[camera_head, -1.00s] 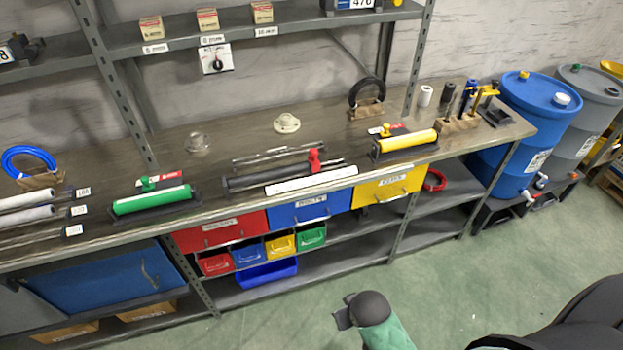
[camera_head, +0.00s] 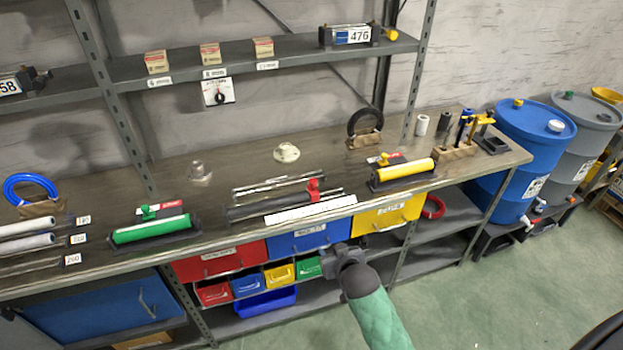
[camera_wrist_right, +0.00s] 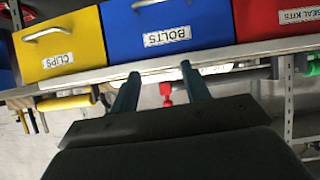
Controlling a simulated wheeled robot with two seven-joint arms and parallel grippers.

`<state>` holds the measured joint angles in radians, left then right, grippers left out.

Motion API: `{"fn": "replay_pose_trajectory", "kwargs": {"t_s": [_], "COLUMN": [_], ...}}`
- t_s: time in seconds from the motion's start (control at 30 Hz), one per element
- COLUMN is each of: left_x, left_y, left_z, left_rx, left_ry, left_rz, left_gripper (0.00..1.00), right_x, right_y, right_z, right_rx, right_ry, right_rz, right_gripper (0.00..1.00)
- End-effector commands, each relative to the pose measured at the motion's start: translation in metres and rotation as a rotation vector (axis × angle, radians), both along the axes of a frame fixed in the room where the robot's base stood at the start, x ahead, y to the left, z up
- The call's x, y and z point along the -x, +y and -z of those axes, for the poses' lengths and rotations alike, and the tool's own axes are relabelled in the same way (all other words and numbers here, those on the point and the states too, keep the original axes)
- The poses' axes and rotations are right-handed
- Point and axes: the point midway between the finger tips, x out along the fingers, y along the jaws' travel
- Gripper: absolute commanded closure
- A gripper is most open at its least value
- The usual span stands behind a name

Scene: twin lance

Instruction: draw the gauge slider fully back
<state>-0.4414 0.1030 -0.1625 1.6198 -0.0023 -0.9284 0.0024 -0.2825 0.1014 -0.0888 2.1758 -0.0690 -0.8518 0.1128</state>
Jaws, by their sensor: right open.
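A dark bar (camera_head: 265,207) with a red slider (camera_head: 313,190) lies on the workbench behind a long white strip (camera_head: 310,208). I take this to be the gauge; the frames do not label it. My right gripper (camera_head: 334,258) is in front of the bench, below its top, near the blue and yellow drawers. In the right wrist view the picture is upside down; its two fingers (camera_wrist_right: 160,85) are apart with nothing held. The red slider (camera_wrist_right: 166,93) shows beyond and between them, past the bench edge. My left gripper is not in view.
Blue (camera_head: 310,238) and yellow (camera_head: 388,216) drawers hang under the bench front edge. A green roller (camera_head: 150,229) lies to the left and a yellow roller (camera_head: 405,170) to the right. Thin rods lie behind the bar. Shelf uprights stand behind the bench.

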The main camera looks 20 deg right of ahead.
Motion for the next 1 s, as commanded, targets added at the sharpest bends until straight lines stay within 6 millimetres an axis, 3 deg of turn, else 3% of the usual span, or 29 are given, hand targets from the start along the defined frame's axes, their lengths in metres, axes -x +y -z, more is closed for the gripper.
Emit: {"fn": "replay_pose_trajectory", "kwargs": {"t_s": [0.03,0.2,0.4,0.6,0.77,1.0], "left_x": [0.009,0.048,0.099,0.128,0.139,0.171], "left_y": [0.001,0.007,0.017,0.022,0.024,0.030], "left_z": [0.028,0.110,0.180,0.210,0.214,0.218], "left_rx": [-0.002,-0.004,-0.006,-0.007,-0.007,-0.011], "left_ry": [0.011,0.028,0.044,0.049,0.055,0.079], "left_rz": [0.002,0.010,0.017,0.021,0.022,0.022], "left_gripper": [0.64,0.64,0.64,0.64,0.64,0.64], "right_x": [-0.019,-0.073,-0.122,-0.144,-0.153,-0.183], "right_y": [-0.001,-0.005,-0.007,-0.008,-0.008,-0.007], "right_z": [-0.006,-0.032,-0.063,-0.080,-0.084,-0.086], "right_rx": [-0.005,-0.024,-0.045,-0.057,-0.058,-0.058], "right_ry": [-0.052,-0.237,-0.424,-0.517,-0.532,-0.529], "right_rz": [0.002,0.005,-0.002,-0.008,-0.010,-0.010], "right_gripper": [0.53,0.53,0.53,0.53,0.53,0.53]}}
